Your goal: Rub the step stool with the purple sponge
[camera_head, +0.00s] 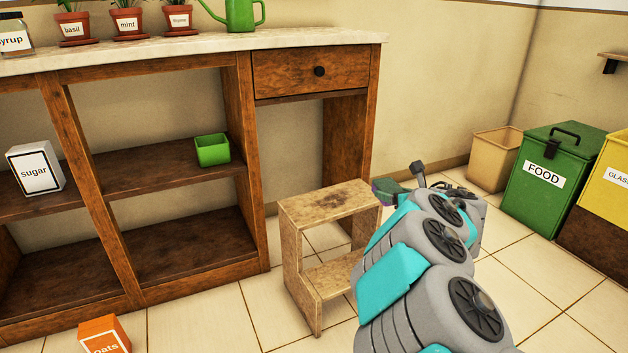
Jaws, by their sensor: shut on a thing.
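The step stool (305,207) is wooden and stands on the floor tiles in front of the shelving, with dark patches on its top step. My gripper (392,189) is just past the right end of the top step, partly hidden by my own arm. It is shut on the purple sponge (380,187), which shows as a small purple and green shape by the stool's right back corner. I cannot tell whether the sponge touches the stool. My arm hides the stool's lower right side.
Open wooden shelving (245,150) stands behind and left, holding a sugar box (36,168) and a green container (212,149). An oats box (104,336) is at the lower left. A tan bin (493,157), green FOOD bin (548,185) and yellow bin (608,190) stand right. Floor at front centre is clear.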

